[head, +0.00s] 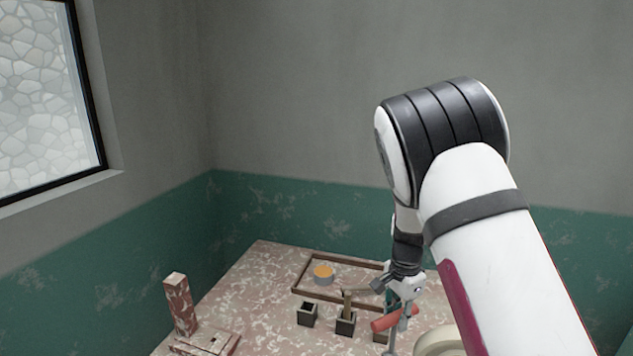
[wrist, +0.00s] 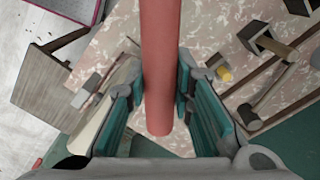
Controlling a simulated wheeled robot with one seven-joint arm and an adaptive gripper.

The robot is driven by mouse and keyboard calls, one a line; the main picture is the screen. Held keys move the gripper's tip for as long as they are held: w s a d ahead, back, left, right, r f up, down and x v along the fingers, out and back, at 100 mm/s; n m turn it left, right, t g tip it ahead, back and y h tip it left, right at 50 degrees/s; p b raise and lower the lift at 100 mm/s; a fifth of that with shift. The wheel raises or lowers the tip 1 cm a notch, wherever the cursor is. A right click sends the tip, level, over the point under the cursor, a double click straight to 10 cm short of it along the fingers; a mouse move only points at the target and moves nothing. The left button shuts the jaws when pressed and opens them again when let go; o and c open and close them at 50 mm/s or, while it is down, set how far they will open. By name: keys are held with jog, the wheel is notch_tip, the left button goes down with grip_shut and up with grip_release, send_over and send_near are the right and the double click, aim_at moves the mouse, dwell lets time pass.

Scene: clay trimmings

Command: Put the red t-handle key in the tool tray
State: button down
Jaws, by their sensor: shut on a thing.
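My gripper (head: 402,292) is shut on the red t-handle key. In the wrist view the gripper (wrist: 164,90) has its teal fingers on either side of the key's red bar (wrist: 160,60). In the head view the red key (head: 383,323) is held tilted at the right part of the table, with a thin grey rod below it. The likely tool tray is a shallow brown-rimmed frame (head: 350,262) on the table, behind and left of the key. My arm hides its right end. An orange-topped grey round thing (head: 323,274) sits inside it.
Small dark open boxes (head: 307,314) stand in front of the tray; one (head: 345,325) holds an upright wooden piece. A speckled post (head: 180,305) stands at the table's left front. A pale rounded thing (head: 440,342) is right of the key. The table's left middle is clear.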

jog(key=n, duration=0.6)
jog(key=shift+f, duration=0.1)
jog(key=n, duration=0.7)
jog(key=shift+a, duration=0.1)
jog(key=shift+s, duration=0.1)
